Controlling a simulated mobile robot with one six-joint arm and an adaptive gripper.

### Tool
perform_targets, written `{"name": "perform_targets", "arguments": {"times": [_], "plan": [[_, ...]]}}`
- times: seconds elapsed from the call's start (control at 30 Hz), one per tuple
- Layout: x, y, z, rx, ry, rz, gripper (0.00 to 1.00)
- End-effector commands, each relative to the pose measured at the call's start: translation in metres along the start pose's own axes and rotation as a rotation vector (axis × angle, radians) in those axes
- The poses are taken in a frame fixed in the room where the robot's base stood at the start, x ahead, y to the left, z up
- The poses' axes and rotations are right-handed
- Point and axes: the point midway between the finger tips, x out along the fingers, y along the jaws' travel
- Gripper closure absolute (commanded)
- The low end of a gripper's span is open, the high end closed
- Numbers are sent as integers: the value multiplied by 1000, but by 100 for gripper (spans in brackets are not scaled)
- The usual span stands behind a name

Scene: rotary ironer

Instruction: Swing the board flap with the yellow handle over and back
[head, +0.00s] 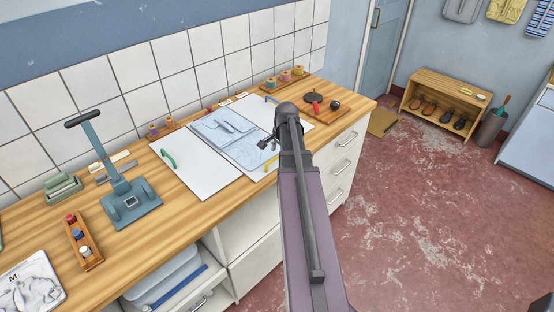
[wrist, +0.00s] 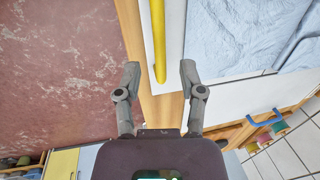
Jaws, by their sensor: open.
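The yellow handle (wrist: 158,40) stands out in the wrist view, on a white strip of board (wrist: 176,35) beside the light blue cloth. In the head view only a small piece of the yellow handle (head: 271,165) shows at the board's front edge; my arm hides the rest. The folded light blue cloth (head: 225,128) lies on the boards. My gripper (wrist: 160,75) is open, and the near end of the yellow handle appears between its fingertips in the wrist view. I cannot tell how far below them it is. My gripper (head: 268,143) is partly hidden in the head view.
A white board with a green handle (head: 168,158) lies to the left; a blue handle (head: 272,99) is at the back. A teal press-like device (head: 130,203) stands farther left. A wooden tray with dark objects (head: 318,115) is at the counter's right end. Open floor (head: 430,210) lies right.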

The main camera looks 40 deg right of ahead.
Motion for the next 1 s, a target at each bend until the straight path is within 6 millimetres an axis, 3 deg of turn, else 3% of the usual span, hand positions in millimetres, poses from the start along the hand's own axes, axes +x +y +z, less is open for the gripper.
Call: {"name": "perform_targets", "arguments": {"times": [0.23,0.73,0.77,0.9,1.0], "plan": [[17,0,0,0,0,0,49],[20,0,0,1,0,0,49],[20,0,0,1,0,0,55],[20,0,0,1,0,0,96],[20,0,0,0,0,0,100]]}}
